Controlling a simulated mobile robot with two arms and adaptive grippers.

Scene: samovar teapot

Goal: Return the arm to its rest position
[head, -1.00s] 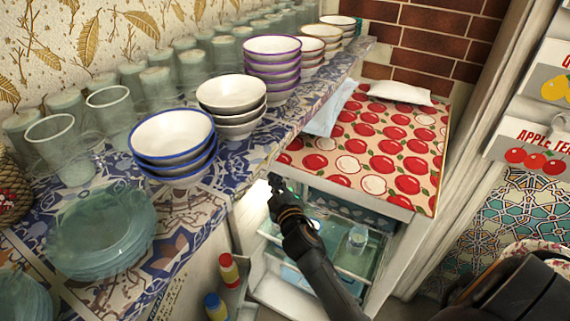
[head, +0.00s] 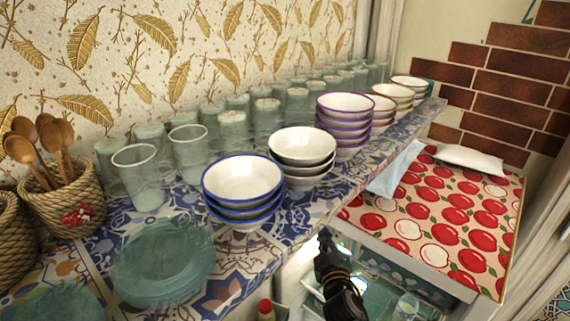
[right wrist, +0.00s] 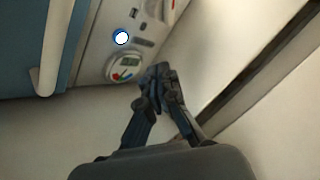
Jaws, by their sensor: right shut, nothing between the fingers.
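My right gripper (head: 325,240) shows in the head view at the bottom, below the front edge of the tiled shelf (head: 225,285). In the right wrist view its fingers (right wrist: 158,75) are together with nothing between them. Beyond them in that view is a white panel with a round dial (right wrist: 124,67) and a small round light (right wrist: 121,37). My left gripper is in neither view.
The shelf holds stacked bowls (head: 243,180), glasses (head: 140,175), glass plates (head: 160,265) and a basket of wooden spoons (head: 62,200). An apple-print top (head: 450,215) bears a white cloth (head: 468,159). Shelves with glassware lie below the gripper.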

